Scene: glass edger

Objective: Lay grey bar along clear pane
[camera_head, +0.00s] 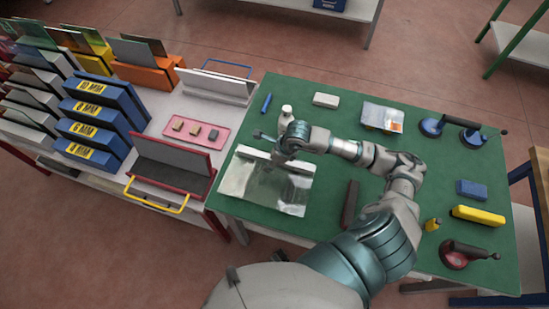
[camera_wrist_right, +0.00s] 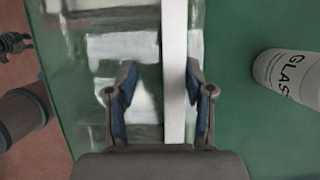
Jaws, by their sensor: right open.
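The clear pane (camera_head: 262,188) lies flat on the green table, near its left front side. A pale grey bar (camera_head: 249,152) lies along the pane's far edge. In the right wrist view the bar (camera_wrist_right: 174,60) runs straight along the edge strip of the pane (camera_wrist_right: 105,25). My right gripper (camera_head: 279,156) is over the bar; in its wrist view the gripper (camera_wrist_right: 160,82) is open, with a finger on each side of the bar. Whether the fingers touch it cannot be told. My arm hides part of the bar in the head view.
A white bottle (camera_head: 286,113), labelled GLASS in the wrist view (camera_wrist_right: 289,76), stands just beyond the bar. A dark bar (camera_head: 349,204) lies right of the pane. Suction lifters (camera_head: 432,126) and a yellow block (camera_head: 478,215) lie further right. Racks and a pink tray (camera_head: 213,125) stand left.

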